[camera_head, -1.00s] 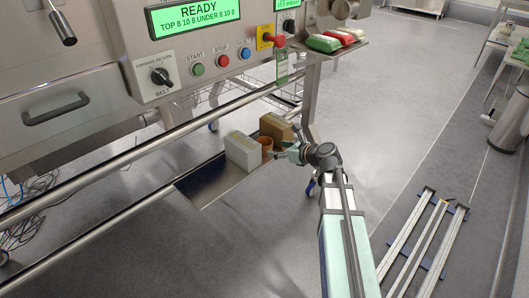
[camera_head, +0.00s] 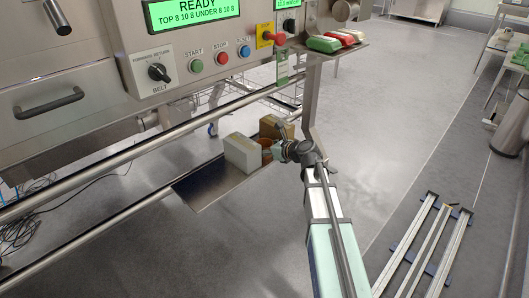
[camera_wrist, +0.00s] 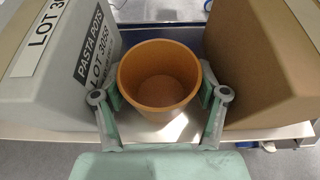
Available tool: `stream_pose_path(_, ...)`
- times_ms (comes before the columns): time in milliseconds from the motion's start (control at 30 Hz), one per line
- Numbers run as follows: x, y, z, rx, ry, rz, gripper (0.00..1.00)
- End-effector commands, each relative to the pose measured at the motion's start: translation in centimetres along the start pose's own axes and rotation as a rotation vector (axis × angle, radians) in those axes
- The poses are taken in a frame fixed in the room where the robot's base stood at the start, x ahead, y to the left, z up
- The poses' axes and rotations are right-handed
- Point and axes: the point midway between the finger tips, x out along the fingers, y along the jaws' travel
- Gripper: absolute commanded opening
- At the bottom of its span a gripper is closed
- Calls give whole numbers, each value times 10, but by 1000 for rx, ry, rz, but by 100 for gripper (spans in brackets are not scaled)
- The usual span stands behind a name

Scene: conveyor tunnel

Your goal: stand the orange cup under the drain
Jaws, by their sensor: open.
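The orange cup (camera_head: 266,144) stands upright on a metal shelf (camera_head: 205,188) beneath the machine, between a white box and a brown box. In the wrist view the cup (camera_wrist: 160,112) is in the middle, its mouth facing up and empty inside. My gripper (camera_wrist: 160,98) is open, with one finger on each side of the cup. Whether either finger touches it, I cannot tell. In the head view my gripper (camera_head: 273,151) partly hides the cup. I cannot make out the drain in either view.
The white box (camera_head: 241,153), marked pasta pots in the wrist view, stands close left of the cup. The brown box (camera_head: 272,127) stands close on its other side. A rail (camera_head: 150,150) runs above the shelf. The shelf's left part is bare.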

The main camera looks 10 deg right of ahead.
Motion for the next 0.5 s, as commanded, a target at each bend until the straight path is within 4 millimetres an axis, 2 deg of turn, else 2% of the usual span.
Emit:
stream_pose_path(67,0,0,0,0,0,0,69)
stream_pose_path(100,0,0,0,0,0,0,55)
stream_pose_path(167,0,0,0,0,0,0,35)
stream_pose_path(267,-1,0,0,0,0,0,35)
stream_pose_path(300,-1,0,0,0,0,0,30)
stream_pose_path(500,-1,0,1,0,0,0,30)
